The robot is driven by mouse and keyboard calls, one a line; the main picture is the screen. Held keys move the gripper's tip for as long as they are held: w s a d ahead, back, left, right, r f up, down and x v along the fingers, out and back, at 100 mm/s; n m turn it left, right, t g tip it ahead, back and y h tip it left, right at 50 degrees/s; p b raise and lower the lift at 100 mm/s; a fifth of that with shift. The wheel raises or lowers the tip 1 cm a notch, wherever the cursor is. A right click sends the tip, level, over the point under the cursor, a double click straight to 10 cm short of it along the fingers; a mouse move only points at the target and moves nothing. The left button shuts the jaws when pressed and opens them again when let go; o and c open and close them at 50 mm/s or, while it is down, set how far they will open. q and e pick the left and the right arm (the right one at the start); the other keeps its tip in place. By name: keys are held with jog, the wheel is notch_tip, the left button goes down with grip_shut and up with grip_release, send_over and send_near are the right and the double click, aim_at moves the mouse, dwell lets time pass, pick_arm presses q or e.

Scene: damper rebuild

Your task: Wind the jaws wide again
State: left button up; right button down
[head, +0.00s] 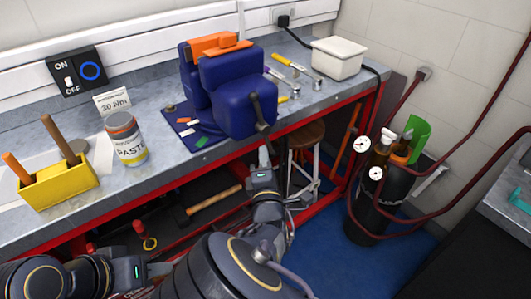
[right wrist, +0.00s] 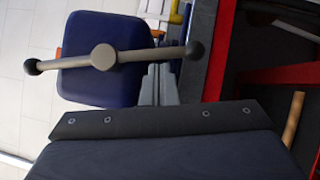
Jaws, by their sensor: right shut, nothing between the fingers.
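The blue vise (head: 235,95) stands on the bench, with orange parts (head: 218,46) across the top of its jaws. The gap between the jaws is hard to make out. Its grey bar handle (head: 259,112) is on the front face. In the right wrist view the handle (right wrist: 104,57) lies nearly level, a dark ball at each end. My right gripper (head: 264,157) is shut and empty, just below the handle's lower end. In the wrist view its fingers (right wrist: 160,88) lie near the bar's right part; contact is unclear. My left gripper (head: 158,269) is low before the bench, its fingers unclear.
A paste tin (head: 127,140) and a yellow tool holder (head: 58,185) stand left of the vise. A white box (head: 338,58) is to its right. A stool (head: 304,140) is under the bench; a dark cylinder with gauges (head: 378,205) stands at the right.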

jog(key=shift+d, duration=0.1)
jog(key=shift+w+d+n+t+b, duration=0.4)
jog(key=shift+w+d+n+b, duration=0.15)
jog(key=shift+n+b, duration=0.25)
jog(key=shift+r, duration=0.2)
